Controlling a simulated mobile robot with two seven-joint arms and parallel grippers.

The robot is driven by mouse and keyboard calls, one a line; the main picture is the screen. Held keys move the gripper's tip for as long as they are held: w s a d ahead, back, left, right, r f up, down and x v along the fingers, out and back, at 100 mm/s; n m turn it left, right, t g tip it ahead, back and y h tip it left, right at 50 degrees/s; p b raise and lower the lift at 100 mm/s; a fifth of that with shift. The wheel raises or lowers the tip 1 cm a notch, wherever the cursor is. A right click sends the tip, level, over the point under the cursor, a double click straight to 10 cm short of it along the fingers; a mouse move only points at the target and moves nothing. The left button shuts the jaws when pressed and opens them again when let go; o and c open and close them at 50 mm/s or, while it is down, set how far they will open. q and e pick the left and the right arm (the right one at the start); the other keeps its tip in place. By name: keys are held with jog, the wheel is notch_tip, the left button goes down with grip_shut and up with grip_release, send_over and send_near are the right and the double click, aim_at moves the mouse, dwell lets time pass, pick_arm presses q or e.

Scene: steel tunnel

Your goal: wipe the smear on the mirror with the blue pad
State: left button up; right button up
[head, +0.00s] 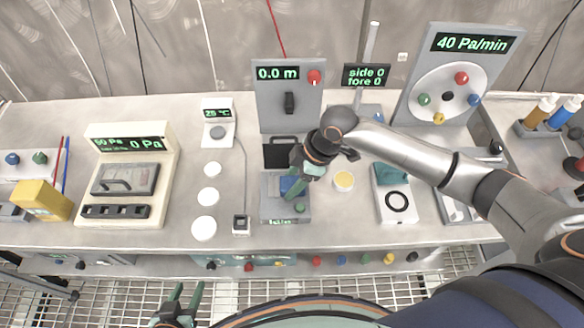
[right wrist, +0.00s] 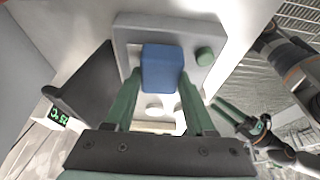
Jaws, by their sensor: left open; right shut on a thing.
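My right gripper (head: 291,190) is shut on the blue pad (right wrist: 163,68), which sits between its green fingertips; the pad also shows in the head view (head: 289,186). The gripper holds it over a grey unit (head: 272,213) with a green knob (right wrist: 204,56). I cannot tell whether the pad touches the unit. A dark lid (right wrist: 88,88) stands open beside it, and shows behind it in the head view (head: 280,153). I cannot clearly make out the mirror or the smear; the pad and gripper cover part of the unit. My left gripper (head: 178,300) is open and empty in front of the bench.
A small grey block (head: 241,224) and several white discs (head: 204,226) lie to the left. A gauge box (head: 126,180) stands further left. My right arm crosses the bench's right side.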

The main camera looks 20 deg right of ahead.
jog(key=shift+s+a+f, duration=0.1)
jog(key=shift+s, duration=0.2)
notch_tip(320, 180, up, 3)
jog(key=shift+r+p, duration=0.2)
jog(key=shift+p, duration=0.4)
jog(key=shift+r, duration=1.3)
jog(key=shift+s+r, duration=0.1)
jog(key=shift+r, duration=1.4)
